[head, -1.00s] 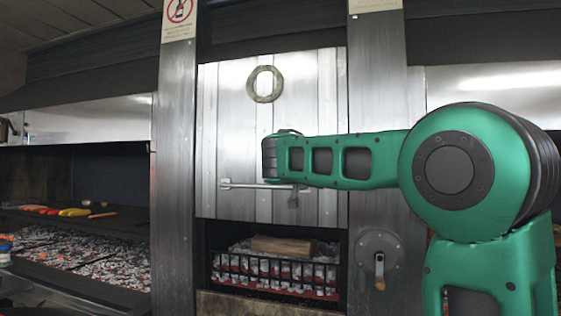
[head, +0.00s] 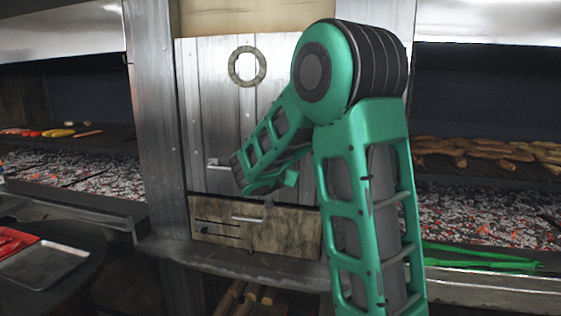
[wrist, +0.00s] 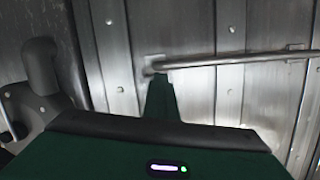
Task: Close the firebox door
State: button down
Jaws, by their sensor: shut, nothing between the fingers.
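The firebox door (head: 215,115) is a riveted metal panel with a ring emblem (head: 247,67). In the head view it is down, its lower edge just above the stained drawer front. No coals show beneath it; a slight gap cannot be ruled out. The door's bar handle (head: 217,165) shows only at its left end, the rest behind my arm. In the wrist view the bar (wrist: 235,59) crosses the door. My gripper (wrist: 160,97) is shut and empty, close to one end of the bar; I cannot tell whether it touches.
A stained drawer front (head: 285,232) lies below the door, above a ledge (head: 225,262). A dark knobbed crank (wrist: 40,70) is close in the wrist view. Coal beds flank the door. Metal trays (head: 45,264) are at the lower left; green tongs (head: 480,257) lie right.

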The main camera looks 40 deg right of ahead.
jog(key=shift+s+d+f, duration=0.3)
jog(key=shift+f, duration=0.35)
jog(key=shift+d, duration=0.1)
jog(key=s+a+r, duration=0.6)
jog(key=a+r, duration=0.1)
jog(key=shift+s+a+r, duration=0.15)
jog(key=shift+s+a, duration=0.05)
jog(key=shift+s, duration=0.15)
